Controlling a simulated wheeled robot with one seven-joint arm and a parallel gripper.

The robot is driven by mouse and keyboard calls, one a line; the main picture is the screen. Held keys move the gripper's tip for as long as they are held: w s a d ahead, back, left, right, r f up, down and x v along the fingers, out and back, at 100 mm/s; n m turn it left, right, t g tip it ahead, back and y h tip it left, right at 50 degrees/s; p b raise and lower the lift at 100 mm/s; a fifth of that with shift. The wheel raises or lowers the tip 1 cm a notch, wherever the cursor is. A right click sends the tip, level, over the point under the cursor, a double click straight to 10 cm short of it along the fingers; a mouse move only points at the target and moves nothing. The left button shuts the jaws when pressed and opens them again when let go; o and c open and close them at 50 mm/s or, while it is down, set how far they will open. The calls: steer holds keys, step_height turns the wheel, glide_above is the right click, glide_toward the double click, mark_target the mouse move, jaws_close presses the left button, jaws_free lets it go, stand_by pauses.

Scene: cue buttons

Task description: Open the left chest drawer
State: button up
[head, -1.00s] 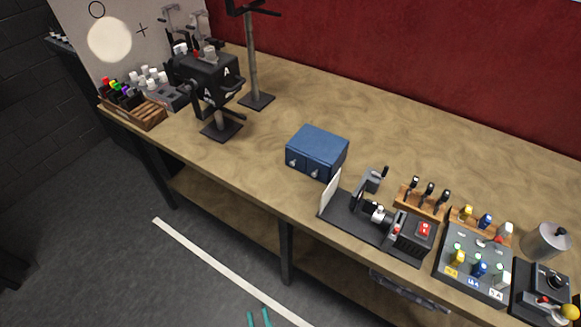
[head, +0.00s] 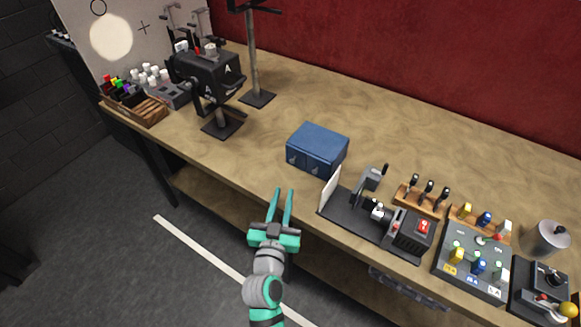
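The small blue chest (head: 318,148) stands on the workbench near its front edge, in the middle of the head view. The left drawer (head: 296,158) looks shut, flush with the right drawer (head: 322,168). My gripper (head: 283,191) is in front of the bench edge, below and a little left of the chest in the picture. Its two teal fingers point toward the chest and are apart, with nothing between them. It does not touch the chest.
On the workbench (head: 400,125), a dark device with a white upright plate (head: 330,189) stands close to the right of the chest. A black stand with a lettered box (head: 207,77) is to the left. The bench around the chest's left side is clear.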

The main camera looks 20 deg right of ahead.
mark_target(292, 162)
steer(key=shift+w+d+r, duration=0.2)
steer(key=shift+w+d, duration=0.25)
steer(key=shift+w, duration=0.05)
steer(key=x, duration=1)
jaws_close()
